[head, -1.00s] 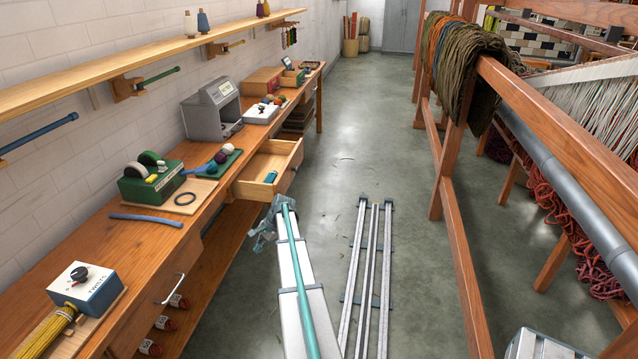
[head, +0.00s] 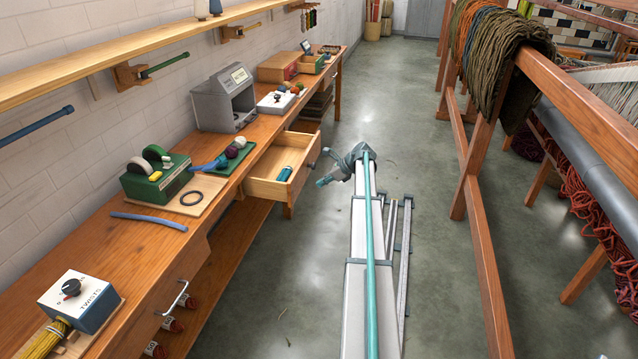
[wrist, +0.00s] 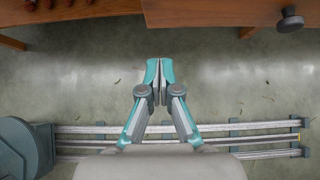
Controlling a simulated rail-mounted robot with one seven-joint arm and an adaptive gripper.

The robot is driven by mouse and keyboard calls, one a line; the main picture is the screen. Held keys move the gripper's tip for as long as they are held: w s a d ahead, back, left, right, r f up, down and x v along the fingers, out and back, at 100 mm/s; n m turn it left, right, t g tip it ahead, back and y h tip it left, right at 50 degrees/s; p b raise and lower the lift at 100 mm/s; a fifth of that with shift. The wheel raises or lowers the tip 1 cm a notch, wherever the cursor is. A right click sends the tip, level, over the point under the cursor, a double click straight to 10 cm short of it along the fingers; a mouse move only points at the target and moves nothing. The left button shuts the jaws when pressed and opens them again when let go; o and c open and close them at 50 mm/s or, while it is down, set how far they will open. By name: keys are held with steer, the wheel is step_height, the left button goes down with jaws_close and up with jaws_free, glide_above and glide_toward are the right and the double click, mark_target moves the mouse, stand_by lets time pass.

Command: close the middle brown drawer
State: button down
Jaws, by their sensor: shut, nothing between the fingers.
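The middle brown drawer (head: 262,188) stands pulled out from the wooden workbench in the head view. A teal cylinder (head: 285,174) lies inside it. Its front panel faces the aisle, and a dark round knob (wrist: 290,20) shows at the top right of the wrist view. My gripper (head: 322,182) is over the aisle floor, to the right of the drawer and apart from it. In the wrist view my gripper (wrist: 160,66) has its fingertips together with nothing between them. It is below the drawer front in that picture, with bare floor between.
The bench top (head: 150,238) carries a green tape dispenser (head: 155,178), a grey machine (head: 222,100) and a white box with a dial (head: 80,298). Floor rails (head: 404,240) run along the aisle. A wooden loom frame (head: 480,180) with hanging yarn stands right.

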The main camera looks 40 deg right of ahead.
mark_target(294, 193)
steer(key=shift+w+a+f+p, duration=0.4)
steer(key=shift+w+a+f, duration=0.55)
steer(key=shift+w, duration=0.4)
steer(key=shift+w+a+f+p, duration=0.45)
steer(key=shift+w+a+f, duration=0.5)
steer(key=shift+w, duration=0.45)
steer(key=shift+w+a+f+p, duration=0.4)
steer(key=shift+w+a+f, duration=0.55)
steer(key=shift+w, duration=0.4)
steer(key=shift+d, duration=0.1)
steer(key=shift+w, duration=0.1)
